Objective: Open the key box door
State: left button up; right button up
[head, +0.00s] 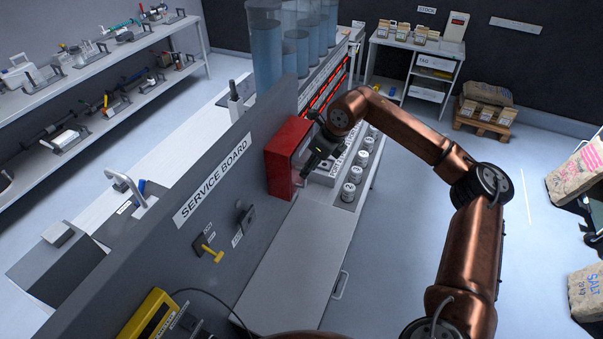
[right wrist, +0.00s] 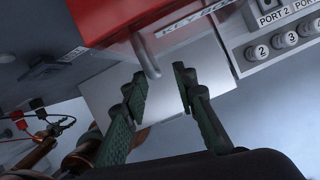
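The red key box (head: 283,160) is fixed to the grey service board, and its door looks shut. In the right wrist view the red box (right wrist: 130,15) fills the top, with a "KEY BOX" label on it. A pale grey handle (right wrist: 147,58) sticks out from the box. My right gripper (head: 305,174) is at the front of the box, partly hiding it in the head view. In the right wrist view its fingers (right wrist: 160,88) are open and empty, with the handle's end just ahead of the gap between them. My left gripper is not in view.
The service board (head: 215,190) carries a yellow-handled switch (head: 210,250) and a yellow meter (head: 148,315). Numbered round jars or knobs (head: 350,190) stand beyond the box, right of it. A pale counter (head: 285,270) below the box is clear.

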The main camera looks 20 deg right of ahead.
aim_at(304, 185)
jog(key=x, duration=0.1)
jog(key=p+x, duration=0.1)
jog(key=x, duration=0.3)
jog(key=shift+s+a+f+p, duration=0.3)
jog(key=shift+a+p, duration=0.05)
jog(key=shift+w+f, duration=0.1)
jog(key=shift+w, duration=0.05)
jog(key=shift+s+d+r, duration=0.15)
jog(key=shift+s+r, duration=0.05)
jog(key=shift+s, duration=0.2)
jog(key=shift+c, duration=0.8)
jog(key=shift+w+f, duration=0.1)
jog(key=shift+w, duration=0.15)
jog(key=c, duration=0.5)
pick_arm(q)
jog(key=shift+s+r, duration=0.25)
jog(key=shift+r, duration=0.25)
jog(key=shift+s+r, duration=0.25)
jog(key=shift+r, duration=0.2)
pick_arm(e)
jog(key=shift+s, duration=0.1)
grip_shut()
